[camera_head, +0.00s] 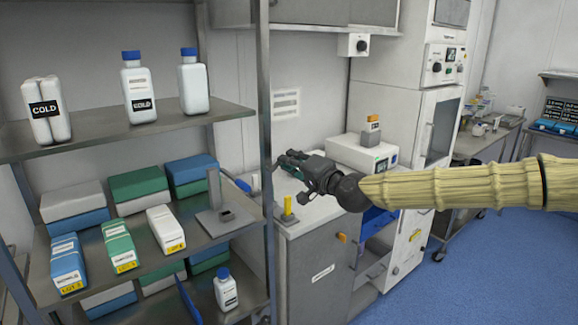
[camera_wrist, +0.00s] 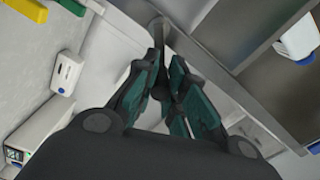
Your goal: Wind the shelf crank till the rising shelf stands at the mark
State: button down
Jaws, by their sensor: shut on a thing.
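My gripper (camera_head: 285,161) reaches in from the right to the right post of the shelf rack (camera_head: 264,120). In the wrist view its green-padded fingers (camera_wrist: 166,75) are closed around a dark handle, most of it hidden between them. A grey crank arm (camera_wrist: 157,25) shows just beyond the fingertips. In the head view the crank is mostly hidden by my gripper. The rack carries an upper shelf (camera_head: 180,127), a middle shelf (camera_head: 185,248) and a lower one. I cannot tell which shelf rises, and I see no clear height mark.
White bottles (camera_head: 139,88) stand on the upper shelf; boxes (camera_head: 166,229) and a grey stand (camera_head: 226,221) are on the middle one. A grey cabinet (camera_head: 318,250) with a yellow upright piece (camera_head: 288,206) stands right of the rack. Blue floor (camera_head: 480,270) is open at right.

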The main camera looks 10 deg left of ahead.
jog(key=shift+w+d+f, duration=0.1)
jog(key=shift+f, duration=0.05)
dwell(0.4)
jog(key=c, duration=1.4)
grip_release()
jog(key=shift+d+m, duration=0.1)
jog(key=shift+m, duration=0.2)
jog(key=v, duration=1.1)
jog(key=shift+s+d, duration=0.3)
